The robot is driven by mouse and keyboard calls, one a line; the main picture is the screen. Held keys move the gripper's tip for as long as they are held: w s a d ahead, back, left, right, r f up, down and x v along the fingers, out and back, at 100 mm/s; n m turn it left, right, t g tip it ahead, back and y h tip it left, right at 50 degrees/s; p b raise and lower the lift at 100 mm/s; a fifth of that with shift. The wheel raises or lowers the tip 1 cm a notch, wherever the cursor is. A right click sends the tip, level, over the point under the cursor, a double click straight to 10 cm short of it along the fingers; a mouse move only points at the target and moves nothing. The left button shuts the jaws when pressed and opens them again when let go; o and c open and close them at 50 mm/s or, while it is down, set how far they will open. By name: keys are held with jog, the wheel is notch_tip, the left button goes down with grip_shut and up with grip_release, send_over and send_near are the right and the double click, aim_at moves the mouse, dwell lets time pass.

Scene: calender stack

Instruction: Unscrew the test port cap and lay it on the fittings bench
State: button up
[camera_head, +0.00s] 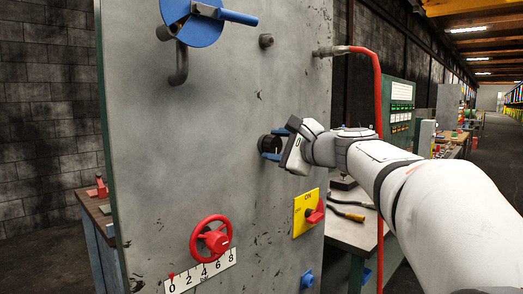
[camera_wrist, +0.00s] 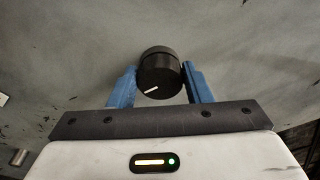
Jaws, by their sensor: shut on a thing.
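The test port cap (camera_wrist: 160,76) is a round black cap with a white mark on its face, standing out from the grey panel. It also shows in the head view (camera_head: 266,143), partly behind my gripper. My gripper (camera_head: 271,148) reaches the panel from the right. In the wrist view its two blue fingers (camera_wrist: 159,85) are shut on the cap, one on each side. The cap is at the panel; I cannot tell how far it is screwed in. A grey bench (camera_head: 350,232) stands to the right behind the panel; I cannot tell whether it is the fittings bench.
The panel (camera_head: 170,150) carries a blue disc valve (camera_head: 200,25), a red handwheel (camera_head: 211,238) over a number scale, a yellow plate with a red switch (camera_head: 307,212) and a blue knob (camera_head: 307,280). A red hose (camera_head: 378,120) hangs at the right. Pliers lie on the bench.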

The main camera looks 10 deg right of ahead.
jog(key=shift+r+n+b, duration=0.1)
jog(key=shift+n+b, duration=0.5)
jog(key=shift+b, duration=0.25)
jog(key=shift+n+t+b, duration=0.3)
jog(key=shift+n+b, duration=0.5)
jog(key=shift+b, duration=0.75)
jog(key=shift+f+n+b, duration=0.2)
jog(key=shift+n+b, duration=0.8)
jog(key=shift+b, duration=0.75)
jog(key=shift+r, duration=0.1)
jog(key=shift+s+d, duration=0.1)
jog(key=shift+s, duration=0.05)
jog(key=shift+s+d, duration=0.3)
jog(key=shift+s, duration=0.1)
jog(key=shift+s+d, duration=0.2)
jog(key=shift+s, duration=0.1)
